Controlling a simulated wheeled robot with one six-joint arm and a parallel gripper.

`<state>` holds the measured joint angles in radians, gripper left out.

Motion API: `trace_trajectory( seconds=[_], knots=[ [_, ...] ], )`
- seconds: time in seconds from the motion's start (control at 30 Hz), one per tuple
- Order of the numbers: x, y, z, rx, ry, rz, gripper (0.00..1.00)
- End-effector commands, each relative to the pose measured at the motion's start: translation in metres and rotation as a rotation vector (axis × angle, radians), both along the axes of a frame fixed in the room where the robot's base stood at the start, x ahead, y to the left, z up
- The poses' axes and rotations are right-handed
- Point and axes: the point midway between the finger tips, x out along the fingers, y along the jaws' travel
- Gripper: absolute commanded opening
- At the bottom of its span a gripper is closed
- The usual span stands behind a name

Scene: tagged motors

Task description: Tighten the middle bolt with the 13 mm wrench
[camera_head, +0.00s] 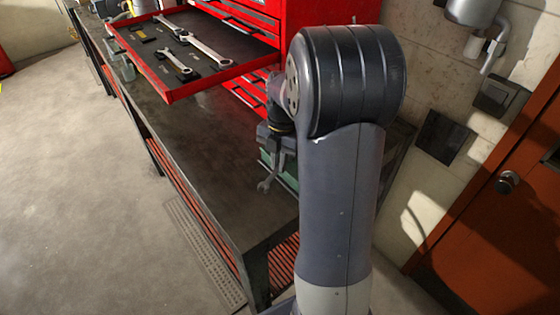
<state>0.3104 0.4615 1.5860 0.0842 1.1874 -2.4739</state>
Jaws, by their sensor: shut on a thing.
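My gripper (275,140) is partly hidden behind my own arm, over the bench. It is shut on a grey wrench (270,176), which hangs down from the jaws with its open end lowest. The size of this wrench cannot be read. A green body (287,172), possibly a motor, shows just behind the gripper and is mostly covered by my arm. No bolt can be made out, and I cannot tell whether the wrench touches anything.
A red tool chest (262,14) stands on the dark bench (205,150). Its open drawer (196,91) juts out above the bench and holds several wrenches (206,50). The bench top left of my gripper is clear. A wall and an orange door (490,225) are at the right.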

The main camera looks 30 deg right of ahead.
Motion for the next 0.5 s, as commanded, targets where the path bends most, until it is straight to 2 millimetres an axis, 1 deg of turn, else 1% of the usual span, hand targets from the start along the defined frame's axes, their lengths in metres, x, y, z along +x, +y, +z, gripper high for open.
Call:
trace_trajectory(
  seconds=[0.07, 0.3, 0.5],
  knots=[
    [0.002, 0.001, 0.001, -0.001, -0.001, -0.021, 0.0],
    [0.012, 0.005, 0.001, 0.0, -0.001, -0.192, 0.0],
    [0.012, 0.006, 0.001, 0.0, -0.002, -0.21, 0.0]
  ],
)
